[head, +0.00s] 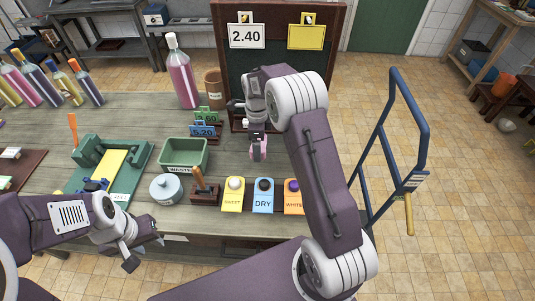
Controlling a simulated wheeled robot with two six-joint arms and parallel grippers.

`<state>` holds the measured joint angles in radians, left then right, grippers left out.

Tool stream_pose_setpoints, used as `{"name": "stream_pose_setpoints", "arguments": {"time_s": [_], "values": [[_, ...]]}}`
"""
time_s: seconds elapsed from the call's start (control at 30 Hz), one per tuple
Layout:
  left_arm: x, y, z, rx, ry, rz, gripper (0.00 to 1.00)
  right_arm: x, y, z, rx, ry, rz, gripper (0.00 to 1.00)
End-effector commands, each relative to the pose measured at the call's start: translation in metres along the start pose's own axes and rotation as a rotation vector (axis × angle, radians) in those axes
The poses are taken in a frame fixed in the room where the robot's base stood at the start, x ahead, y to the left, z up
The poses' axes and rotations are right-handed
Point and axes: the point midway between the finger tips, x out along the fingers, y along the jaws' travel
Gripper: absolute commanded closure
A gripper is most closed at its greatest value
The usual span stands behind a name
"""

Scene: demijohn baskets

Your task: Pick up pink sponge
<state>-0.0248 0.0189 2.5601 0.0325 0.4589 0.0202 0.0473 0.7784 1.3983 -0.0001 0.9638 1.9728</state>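A small pink thing, which looks like the pink sponge (258,152), shows near the middle of the head view, at the table's right end. My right gripper (257,138) points down right at it and partly covers it. I cannot tell whether the fingers are closed on it or around it, or whether it touches the table. My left gripper (145,251) is open and empty, with its fingers spread, low at the table's front edge.
Yellow, blue and orange blocks (263,202) with knobs stand in front, beside a wooden stamp (204,192), a lidded jar (164,188) and a green bin (184,154). Price signs (203,130), a brown cup (213,89) and a pink bottle (182,75) stand behind. A blue trolley (414,125) is right.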

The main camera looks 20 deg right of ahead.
Motion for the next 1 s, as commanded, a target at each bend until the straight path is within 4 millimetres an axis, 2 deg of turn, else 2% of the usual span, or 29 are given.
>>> {"name": "stream_pose_setpoints", "arguments": {"time_s": [0.1, 0.3, 0.5, 0.83, 0.87, 0.9, 0.97, 1.0], "values": [[0.001, 0.0, 0.0, 0.0, 0.0, 0.0, 0.64, -0.016, -0.008, 0.028, -0.003, -0.002, -0.003, 0.53], [-0.003, 0.0, 0.0, 0.0, 0.0, 0.0, 0.64, -0.039, -0.018, 0.063, -0.001, 0.0, 0.0, 0.53], [-0.005, 0.0, -0.001, 0.0, 0.0, 0.0, 0.64, -0.047, -0.022, 0.076, 0.0, 0.0, 0.001, 0.53], [-0.005, 0.0, -0.001, 0.0, 0.0, 0.0, 0.64, -0.049, -0.022, 0.079, 0.001, 0.001, 0.001, 0.53], [-0.005, 0.0, -0.001, 0.0, 0.0, 0.0, 0.64, -0.049, -0.022, 0.079, 0.001, 0.001, 0.001, 0.2], [-0.005, 0.0, -0.001, 0.0, 0.0, 0.0, 0.64, -0.049, -0.022, 0.078, 0.001, 0.0, 0.001, 0.31], [-0.005, 0.0, -0.001, 0.0, 0.0, 0.0, 0.64, -0.049, -0.022, 0.078, 0.001, 0.0, 0.001, 0.47], [-0.005, 0.0, -0.001, 0.0, 0.0, 0.0, 0.64, -0.049, -0.022, 0.078, 0.001, 0.001, 0.001, 0.47]]}}
